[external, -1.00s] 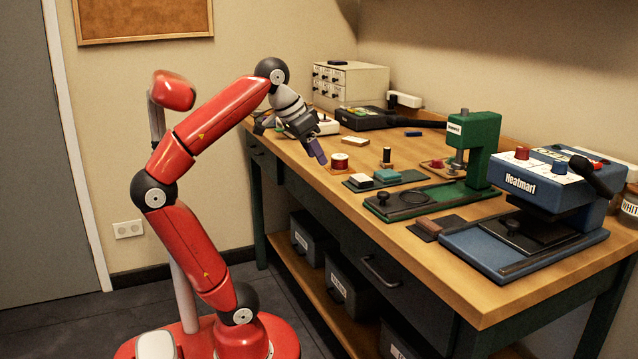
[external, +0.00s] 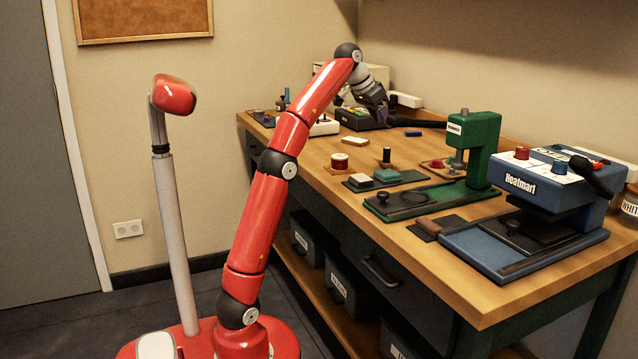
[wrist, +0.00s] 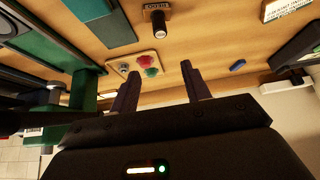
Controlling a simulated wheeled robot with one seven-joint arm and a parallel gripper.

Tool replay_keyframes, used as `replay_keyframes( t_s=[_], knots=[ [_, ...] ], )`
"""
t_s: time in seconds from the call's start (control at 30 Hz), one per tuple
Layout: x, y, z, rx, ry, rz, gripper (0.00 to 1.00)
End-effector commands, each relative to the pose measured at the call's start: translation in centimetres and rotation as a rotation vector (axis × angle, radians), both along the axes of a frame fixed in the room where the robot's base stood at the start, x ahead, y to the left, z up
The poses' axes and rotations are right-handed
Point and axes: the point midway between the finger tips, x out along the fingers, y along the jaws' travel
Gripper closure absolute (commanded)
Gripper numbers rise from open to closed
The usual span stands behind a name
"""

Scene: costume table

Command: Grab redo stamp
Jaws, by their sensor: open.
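The redo stamp (external: 386,157) stands upright on a small wooden base near the middle of the bench, with a dark handle and pale rim. In the wrist view, the redo stamp (wrist: 158,20) shows at the top centre, its label apparently reading REDO upside down. My gripper (external: 382,113) is raised over the back of the bench, behind the stamp and apart from it. In the wrist view my gripper (wrist: 160,70) has two purple fingers spread wide with nothing between them. Its fingertips are partly hidden in the external view.
A wooden plate with red and green knobs (wrist: 138,64) lies near the left finger. A small blue block (external: 413,133) lies at the back. The green press (external: 473,150) and blue heat press (external: 555,190) stand to the right.

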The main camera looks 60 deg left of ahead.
Motion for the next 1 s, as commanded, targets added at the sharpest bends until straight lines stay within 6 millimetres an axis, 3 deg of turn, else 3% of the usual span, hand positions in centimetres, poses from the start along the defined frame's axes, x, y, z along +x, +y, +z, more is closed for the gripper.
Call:
replay_keyframes(
  t_s=[0.03, 0.73, 1.0],
  knots=[
    [0.6, 0.7, -0.4, -0.002, -0.001, 0.003, 0.53],
    [0.5, 0.5, -5.4, -0.001, -0.001, 0.0, 0.53],
    [1.9, 0.5, -7.9, -0.001, -0.001, 0.0, 0.53]
  ],
)
